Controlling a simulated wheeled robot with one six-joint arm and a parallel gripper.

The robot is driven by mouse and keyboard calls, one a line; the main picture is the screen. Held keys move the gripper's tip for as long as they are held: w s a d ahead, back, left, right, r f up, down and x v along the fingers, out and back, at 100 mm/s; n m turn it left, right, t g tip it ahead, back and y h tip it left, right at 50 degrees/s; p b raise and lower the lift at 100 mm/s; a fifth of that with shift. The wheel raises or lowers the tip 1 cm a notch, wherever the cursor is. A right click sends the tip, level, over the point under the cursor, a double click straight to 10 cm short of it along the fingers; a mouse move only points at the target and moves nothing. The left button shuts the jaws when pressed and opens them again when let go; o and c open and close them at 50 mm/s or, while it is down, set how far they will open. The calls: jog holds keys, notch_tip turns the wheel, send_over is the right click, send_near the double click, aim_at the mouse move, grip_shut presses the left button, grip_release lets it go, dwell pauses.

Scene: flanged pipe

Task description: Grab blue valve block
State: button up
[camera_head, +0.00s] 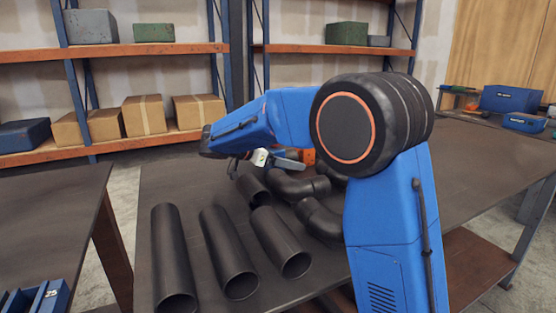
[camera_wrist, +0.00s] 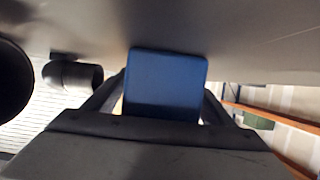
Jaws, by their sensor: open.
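A blue block (camera_wrist: 167,80), which looks like the blue valve block, sits between the two dark fingers of my gripper (camera_wrist: 164,97) in the wrist view. The fingers are apart on either side of it; whether they touch it I cannot tell. Its lower part is hidden behind the gripper body. In the head view my gripper (camera_head: 234,170) points down over the table behind the pipes, and I cannot make out the block between its fingers there.
Several dark pipes (camera_head: 228,252) lie on the table (camera_head: 480,170), with pipe elbows (camera_head: 298,187) close to my gripper. A small orange part (camera_head: 308,157) is behind them.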

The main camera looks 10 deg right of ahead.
jog(key=shift+c, duration=0.4)
jog(key=shift+r, duration=0.1)
grip_shut()
